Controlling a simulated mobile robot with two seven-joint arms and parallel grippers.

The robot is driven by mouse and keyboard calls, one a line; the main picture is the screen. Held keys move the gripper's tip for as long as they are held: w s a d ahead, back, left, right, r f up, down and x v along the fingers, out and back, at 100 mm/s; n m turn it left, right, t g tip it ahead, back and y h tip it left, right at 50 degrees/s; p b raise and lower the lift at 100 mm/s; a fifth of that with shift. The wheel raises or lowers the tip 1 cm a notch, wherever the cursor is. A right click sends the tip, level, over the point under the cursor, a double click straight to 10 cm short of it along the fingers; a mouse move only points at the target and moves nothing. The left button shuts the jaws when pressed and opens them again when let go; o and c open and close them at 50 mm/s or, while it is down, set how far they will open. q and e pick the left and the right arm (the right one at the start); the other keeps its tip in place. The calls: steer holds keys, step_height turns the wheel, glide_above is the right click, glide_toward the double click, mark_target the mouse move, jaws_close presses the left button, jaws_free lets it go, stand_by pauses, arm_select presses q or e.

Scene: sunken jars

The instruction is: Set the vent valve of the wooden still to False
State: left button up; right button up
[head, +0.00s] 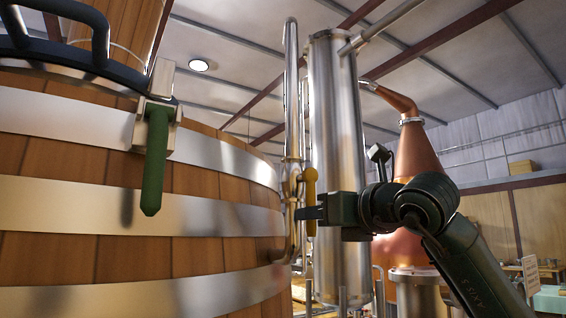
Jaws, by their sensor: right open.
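The wooden still (105,262) fills the left side of the head view, a large plank barrel with broad metal bands. A yellow valve handle (311,187) hangs upright at a thin metal pipe beside the still's right edge. A green lever (155,165) hangs down from a metal clasp on the still's upper rim. Neither handle is labelled as the vent valve. My right gripper (309,213) is open, reaching from the right, with its dark fingers at the lower half of the yellow handle. I cannot tell whether they touch it. My left gripper is not in view.
The thin metal pipe (291,100) rises beside a thick steel column (337,100), close behind my right gripper. A copper still (418,150) stands farther back at the right. A dark curved handle (70,15) sits on the wooden still's top.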

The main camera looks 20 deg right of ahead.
steer(key=shift+w, duration=0.15)
steer(key=shift+w+a, duration=0.15)
steer(key=shift+w, duration=0.55)
steer(key=shift+c, duration=0.5)
